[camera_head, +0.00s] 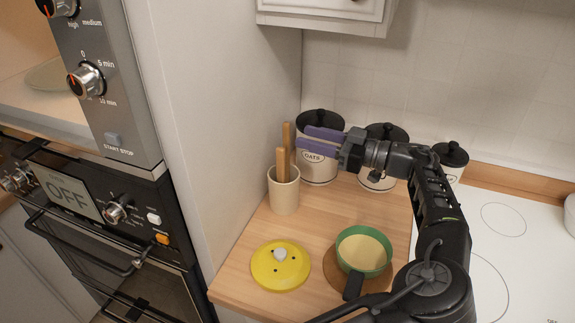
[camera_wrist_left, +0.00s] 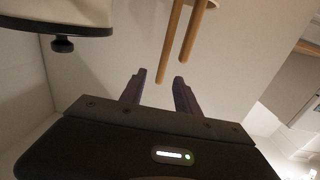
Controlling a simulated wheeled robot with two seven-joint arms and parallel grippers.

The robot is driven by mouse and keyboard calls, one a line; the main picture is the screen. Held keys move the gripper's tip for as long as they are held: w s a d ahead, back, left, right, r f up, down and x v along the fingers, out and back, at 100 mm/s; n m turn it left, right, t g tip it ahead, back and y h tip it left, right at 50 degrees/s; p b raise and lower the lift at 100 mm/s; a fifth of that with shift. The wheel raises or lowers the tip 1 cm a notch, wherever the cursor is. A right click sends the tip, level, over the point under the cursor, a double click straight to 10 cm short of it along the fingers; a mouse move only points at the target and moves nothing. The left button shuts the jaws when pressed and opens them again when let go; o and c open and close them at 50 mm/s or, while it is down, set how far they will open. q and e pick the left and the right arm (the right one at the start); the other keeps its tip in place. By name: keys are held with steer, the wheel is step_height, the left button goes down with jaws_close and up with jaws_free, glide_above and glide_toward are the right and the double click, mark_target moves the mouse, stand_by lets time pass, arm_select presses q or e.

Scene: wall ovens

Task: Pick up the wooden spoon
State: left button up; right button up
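Two wooden handles stand in a cream crock (camera_head: 284,193) on the wooden counter. One handle (camera_head: 287,136) is taller and farther back, the other (camera_head: 281,164) is nearer. Their lower ends are hidden, so I cannot tell which is the wooden spoon. My left gripper (camera_head: 306,138) is beside the handles, to their right, with its purple fingers pointing at them. In the left wrist view the fingers (camera_wrist_left: 158,79) are apart with nothing between them, and the handles (camera_wrist_left: 171,42) (camera_wrist_left: 192,32) show beyond the tips. My right gripper is not in view.
Cream canisters with black lids (camera_head: 319,170) stand behind my left gripper. A yellow lid (camera_head: 280,266) and a green pan (camera_head: 363,250) are at the front of the counter. A tall cabinet side (camera_head: 225,120) is close left of the crock; a white cooktop (camera_head: 520,260) is right.

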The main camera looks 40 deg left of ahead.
mark_target(290, 133)
arm_select(q)
steer(key=shift+s+a, duration=0.2)
steer(key=shift+a, duration=0.35)
steer(key=shift+s+a+r+p, duration=0.15)
steer(key=shift+a+p, duration=0.2)
steer(key=shift+p, duration=0.05)
steer(key=p+x, duration=0.2)
steer(key=x, duration=0.1)
steer(key=shift+s+a+r, duration=0.1)
steer(key=shift+s+a, duration=0.05)
steer(key=shift+a, duration=0.6)
steer(key=shift+c, duration=0.2)
jaws_close()
